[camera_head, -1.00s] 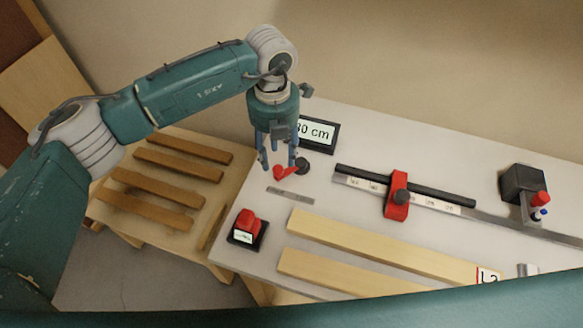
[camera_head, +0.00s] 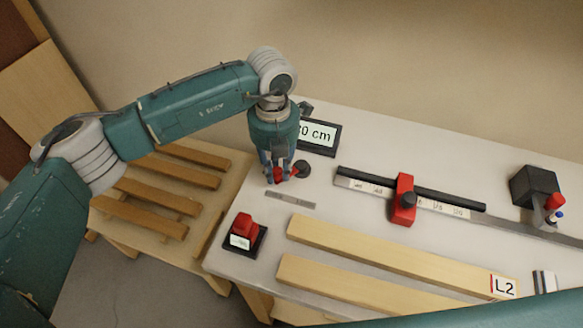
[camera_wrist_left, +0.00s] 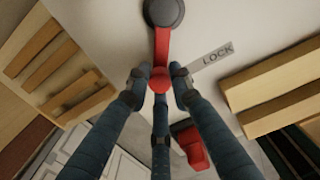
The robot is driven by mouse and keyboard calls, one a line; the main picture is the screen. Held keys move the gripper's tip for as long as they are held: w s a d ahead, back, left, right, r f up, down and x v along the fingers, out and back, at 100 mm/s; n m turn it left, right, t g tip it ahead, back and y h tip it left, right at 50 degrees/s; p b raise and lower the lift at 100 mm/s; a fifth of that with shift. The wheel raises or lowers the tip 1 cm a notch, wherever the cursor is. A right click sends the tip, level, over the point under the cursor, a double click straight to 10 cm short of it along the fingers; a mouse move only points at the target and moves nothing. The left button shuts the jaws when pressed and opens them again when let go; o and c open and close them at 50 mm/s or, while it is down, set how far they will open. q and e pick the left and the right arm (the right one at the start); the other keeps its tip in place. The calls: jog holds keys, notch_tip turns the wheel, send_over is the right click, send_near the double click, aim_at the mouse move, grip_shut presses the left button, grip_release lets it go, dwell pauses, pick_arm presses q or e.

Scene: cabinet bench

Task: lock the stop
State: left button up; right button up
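The lock lever (camera_head: 292,173) is red, on a round black pivot (camera_head: 302,168), near the bench's left end. In the left wrist view the lever arm (camera_wrist_left: 162,47) runs from the pivot down to a round red knob. A "LOCK" label (camera_wrist_left: 210,55) lies to its right. My left gripper (camera_head: 280,178) points down over the lever, its three fingers (camera_wrist_left: 160,82) closed in around the knob. My right gripper is out of view.
A "30 cm" display (camera_head: 318,135) stands close behind my left gripper. Pale boards (camera_head: 380,248) lie in front of the rail. A black block (camera_head: 535,186) stands at the rail's right end.

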pick_arm(q)
jog(key=shift+s+d, duration=0.65)
jog(key=shift+s, duration=0.15)
jog(key=shift+d, duration=0.1)
jog(key=shift+s+d+b, duration=0.35)
jog(key=shift+s+d, duration=0.2)
jog(key=shift+d, duration=0.4)
jog(key=shift+s+d+b, duration=0.3)
jog(key=shift+d+b, duration=0.1)
jog(key=shift+d, duration=0.45)
